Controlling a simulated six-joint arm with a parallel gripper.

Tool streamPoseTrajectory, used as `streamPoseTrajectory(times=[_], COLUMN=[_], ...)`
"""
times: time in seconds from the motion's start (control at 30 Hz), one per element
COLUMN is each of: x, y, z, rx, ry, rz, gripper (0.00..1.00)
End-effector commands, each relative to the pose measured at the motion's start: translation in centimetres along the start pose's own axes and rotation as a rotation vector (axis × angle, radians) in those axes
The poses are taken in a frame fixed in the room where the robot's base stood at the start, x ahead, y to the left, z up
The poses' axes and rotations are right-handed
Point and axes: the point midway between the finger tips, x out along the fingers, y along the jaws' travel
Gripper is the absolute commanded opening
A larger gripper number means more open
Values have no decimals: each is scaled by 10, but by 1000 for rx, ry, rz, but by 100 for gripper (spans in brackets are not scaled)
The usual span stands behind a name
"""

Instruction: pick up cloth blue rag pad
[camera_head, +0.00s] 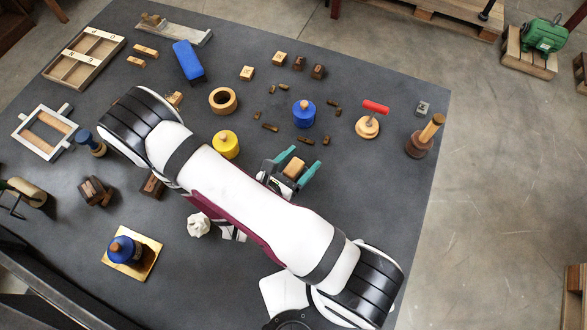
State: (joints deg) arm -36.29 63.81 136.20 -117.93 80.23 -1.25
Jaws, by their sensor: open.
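A round blue pad (303,118) with a wooden knob on top, perhaps the cloth rag pad, stands upright at centre right. A similar dark blue pad (123,254) with a knob stands on a gold-coloured plate (147,262) at the lower left. I cannot tell which is meant, nor make out the cloth. My gripper (294,168) is open, its teal fingers apart, below the centre-right blue pad in the picture and not touching it. A small wooden block (293,168) shows between the fingers; I cannot tell whether they touch it.
A yellow round pad (226,149) stands left of my gripper, close to my arm. Several small dark pieces lie around the centre-right blue pad. A red-handled tool (374,107), a wooden ring (223,100) and a blue-topped block (188,60) stand farther out.

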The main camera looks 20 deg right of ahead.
Motion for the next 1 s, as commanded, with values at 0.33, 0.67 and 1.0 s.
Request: streamPoseTrajectory(times=[0.33, 0.67, 1.0], x=[9, 8, 8], y=[0, 0, 0], z=[0, 0, 1], rx=[0, 1, 1], ry=[0, 0, 0], rz=[1, 1, 1], gripper=[64, 5, 0])
